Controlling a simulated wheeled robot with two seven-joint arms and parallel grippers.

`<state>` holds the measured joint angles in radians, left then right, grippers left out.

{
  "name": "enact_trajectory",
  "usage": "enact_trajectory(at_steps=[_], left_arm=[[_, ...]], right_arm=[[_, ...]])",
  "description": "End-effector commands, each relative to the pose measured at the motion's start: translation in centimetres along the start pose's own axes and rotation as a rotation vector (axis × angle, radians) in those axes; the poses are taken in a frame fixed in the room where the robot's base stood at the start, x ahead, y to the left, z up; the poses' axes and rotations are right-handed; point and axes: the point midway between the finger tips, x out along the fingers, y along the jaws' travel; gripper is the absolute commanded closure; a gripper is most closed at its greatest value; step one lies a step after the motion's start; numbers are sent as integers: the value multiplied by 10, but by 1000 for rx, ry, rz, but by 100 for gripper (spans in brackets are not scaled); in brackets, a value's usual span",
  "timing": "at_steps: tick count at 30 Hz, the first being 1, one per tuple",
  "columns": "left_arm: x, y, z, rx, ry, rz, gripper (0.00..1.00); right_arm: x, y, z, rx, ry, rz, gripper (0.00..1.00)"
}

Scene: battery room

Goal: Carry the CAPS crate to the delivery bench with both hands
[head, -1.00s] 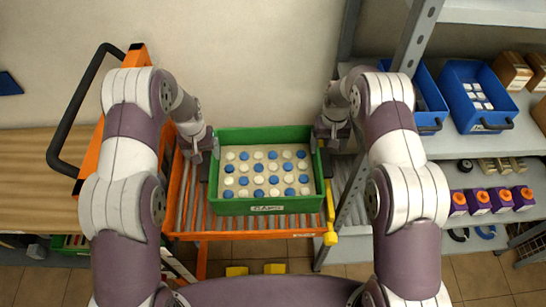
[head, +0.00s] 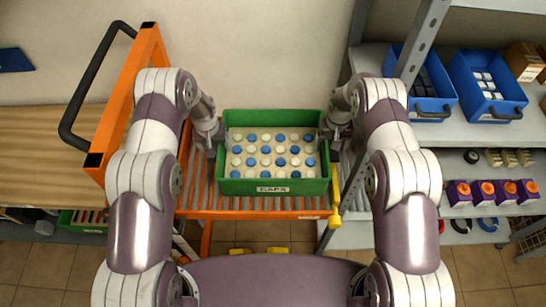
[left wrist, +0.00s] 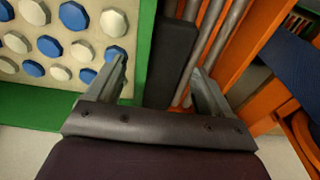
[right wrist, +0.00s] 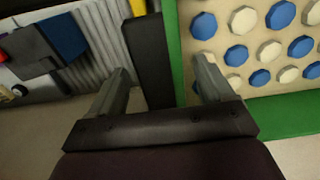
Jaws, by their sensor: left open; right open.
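The green CAPS crate (head: 274,187) sits on a roller-topped orange cart, full of white and blue caps, with its label facing me. My left gripper (head: 213,142) is at the crate's left side. In the left wrist view its open fingers (left wrist: 160,75) lie on either side of a black side grip (left wrist: 171,60). My right gripper (head: 333,138) is at the crate's right side. In the right wrist view its open fingers (right wrist: 162,80) lie on either side of another black side grip (right wrist: 149,55). Whether the fingers touch the grips cannot be told.
The orange cart (head: 250,214) has a black push handle (head: 85,95) at left and a yellow lever (head: 335,210) at right. A wooden bench top (head: 50,135) is at left. Grey shelves at right hold blue bins (head: 505,107) and purple boxes (head: 484,198). A wall stands behind.

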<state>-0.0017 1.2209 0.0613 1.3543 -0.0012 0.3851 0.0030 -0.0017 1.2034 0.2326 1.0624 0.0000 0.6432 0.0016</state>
Motion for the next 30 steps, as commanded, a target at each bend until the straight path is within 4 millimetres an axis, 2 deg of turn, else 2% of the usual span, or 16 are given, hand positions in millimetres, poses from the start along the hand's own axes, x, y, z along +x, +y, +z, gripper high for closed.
enact_trajectory(at_steps=[3, 8, 19, 20, 24, 27, 30], left_arm=[[19, 0, 0, 0, 1, 0, 19], [35, 0, 0, 0, 1, 0, 19], [41, 0, 0, 0, 2, 0, 19], [41, 0, 0, 0, 2, 0, 26], [40, 0, 0, 0, 1, 0, 71], [40, 0, 0, 0, 1, 0, 100], [40, 0, 0, 0, 1, 0, 100]], right_arm=[[20, 0, 1, 0, -2, 0, 19], [36, 0, 0, 0, 0, 0, 19], [41, 0, 0, 0, 1, 0, 19], [41, 0, 0, 0, 1, 0, 26], [41, 0, 0, 0, 0, 0, 71], [41, 0, 0, 0, 0, 0, 100], [41, 0, 0, 0, 0, 0, 100]])
